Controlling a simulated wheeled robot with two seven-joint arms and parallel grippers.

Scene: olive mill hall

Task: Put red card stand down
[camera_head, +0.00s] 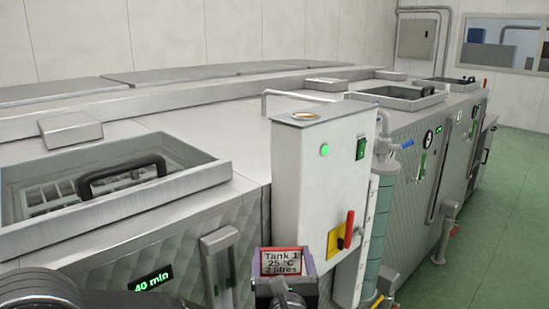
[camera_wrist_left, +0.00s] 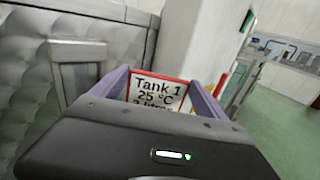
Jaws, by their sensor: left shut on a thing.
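The red card stand (camera_head: 282,263) shows at the lower middle of the head view, a white card in a red frame reading "Tank 1, 25 °C, 2 litres". My left gripper (camera_head: 285,275) is shut on it, with purple fingers on both sides. In the left wrist view the red card stand (camera_wrist_left: 157,92) sits between the fingers of the left gripper (camera_wrist_left: 162,95), its lower part hidden behind the gripper body. It is held in front of the machine, below the top of the white control box (camera_head: 318,180). My right gripper is not in view.
The long steel machine top (camera_head: 230,115) has a clear flat stretch left of the control box. An open hatch (camera_head: 110,190) with a black handle is at left, another (camera_head: 400,95) further back. A red lever (camera_head: 348,230) juts from the box. Green floor (camera_head: 500,210) is free at right.

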